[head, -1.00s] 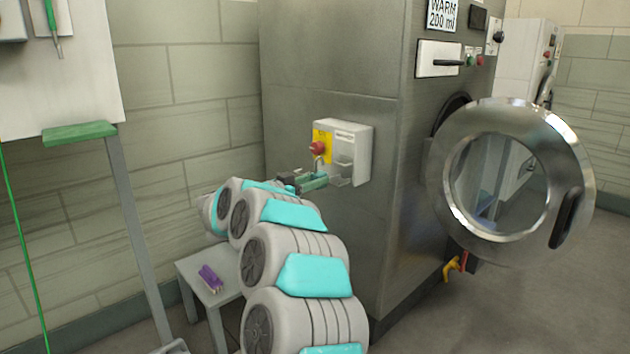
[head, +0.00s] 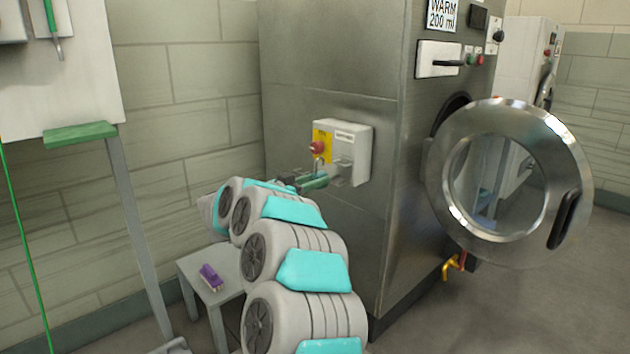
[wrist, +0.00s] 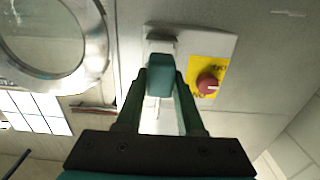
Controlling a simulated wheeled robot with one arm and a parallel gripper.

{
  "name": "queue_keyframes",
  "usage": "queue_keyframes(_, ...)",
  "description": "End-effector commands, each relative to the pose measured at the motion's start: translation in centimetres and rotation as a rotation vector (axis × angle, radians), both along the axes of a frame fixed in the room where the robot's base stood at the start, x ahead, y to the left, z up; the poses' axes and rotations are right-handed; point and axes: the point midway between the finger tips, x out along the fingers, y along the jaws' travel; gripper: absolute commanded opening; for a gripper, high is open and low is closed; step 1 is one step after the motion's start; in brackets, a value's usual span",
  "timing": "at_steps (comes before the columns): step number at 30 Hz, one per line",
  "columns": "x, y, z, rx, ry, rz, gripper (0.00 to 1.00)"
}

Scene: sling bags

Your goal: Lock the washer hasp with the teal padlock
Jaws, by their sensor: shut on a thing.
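The teal padlock (wrist: 165,75) is clamped between the two green fingers of my gripper (wrist: 161,82) in the wrist view. Its far end meets the grey metal hasp (wrist: 162,44) on the white box; I cannot tell whether the shackle passes through it. In the head view my gripper (head: 312,183) is right in front of the white box (head: 352,152) on the washer's side panel. The hasp (head: 345,172) shows there beside the fingertips, partly hidden. A red knob (head: 317,147) on a yellow plate (wrist: 207,72) sits beside it.
The washer (head: 330,60) has its round door (head: 575,150) swung open at the right. A small grey stool (head: 190,268) with a purple brush (head: 211,277) stands below my arm. A white board with a green ledge (head: 80,133) is at the left. Floor at the right is clear.

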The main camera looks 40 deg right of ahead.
Motion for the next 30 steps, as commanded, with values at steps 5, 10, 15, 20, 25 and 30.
queue_keyframes(5,0.0,-0.5,0.1,-0.001,0.000,-0.001,0.00)
queue_keyframes(10,0.0,-1.0,0.2,-0.002,0.000,-0.001,0.00)
queue_keyframes(15,0.1,-1.4,0.2,-0.002,-0.001,-0.001,0.00)
queue_keyframes(20,0.1,-1.8,0.2,-0.001,-0.001,-0.002,0.00)
queue_keyframes(25,0.1,-2.3,0.2,-0.001,-0.001,-0.002,0.00)
queue_keyframes(30,0.2,-2.7,0.2,-0.002,-0.001,-0.001,0.00)
